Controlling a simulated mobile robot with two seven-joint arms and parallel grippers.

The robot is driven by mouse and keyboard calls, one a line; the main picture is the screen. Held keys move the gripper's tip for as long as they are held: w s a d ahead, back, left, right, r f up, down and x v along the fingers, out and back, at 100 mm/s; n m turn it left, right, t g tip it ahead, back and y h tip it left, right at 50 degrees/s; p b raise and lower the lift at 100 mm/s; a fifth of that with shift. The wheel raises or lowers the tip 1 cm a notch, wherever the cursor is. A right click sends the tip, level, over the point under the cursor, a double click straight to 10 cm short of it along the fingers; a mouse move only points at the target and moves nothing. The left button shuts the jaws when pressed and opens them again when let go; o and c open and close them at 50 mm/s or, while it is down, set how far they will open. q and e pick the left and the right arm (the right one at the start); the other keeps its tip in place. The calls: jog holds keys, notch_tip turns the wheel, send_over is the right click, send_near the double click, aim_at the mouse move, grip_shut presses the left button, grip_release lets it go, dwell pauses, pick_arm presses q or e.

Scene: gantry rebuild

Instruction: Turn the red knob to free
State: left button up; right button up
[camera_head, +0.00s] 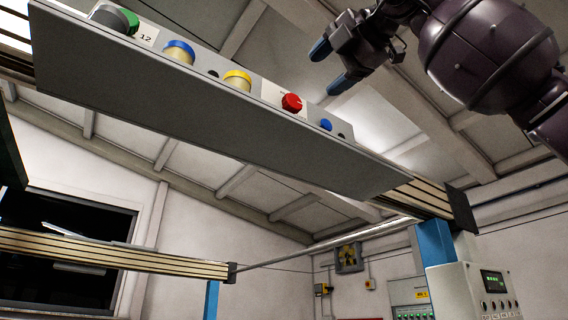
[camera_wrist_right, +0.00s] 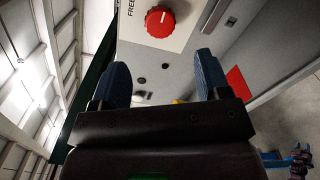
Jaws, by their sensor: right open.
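Along the panel are a green knob (camera_head: 129,20), a blue-topped button (camera_head: 179,51), a yellow-topped button (camera_head: 237,79) and a small blue button (camera_head: 325,125). A slotted rail (camera_head: 422,196) carries the panel. A control box (camera_head: 475,291) stands at lower right.

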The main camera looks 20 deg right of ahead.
aim_at(295, 101)
jog(key=p+x, duration=0.2)
jog(key=x, duration=0.7)
jog(key=shift+w+p, duration=0.1)
jog(key=shift+p, duration=0.2)
jog(key=shift+w+a, duration=0.25)
jog(key=shift+w, duration=0.3)
jog(key=shift+c, duration=0.3)
jog(key=c, duration=0.7)
jog(key=shift+c, duration=0.9)
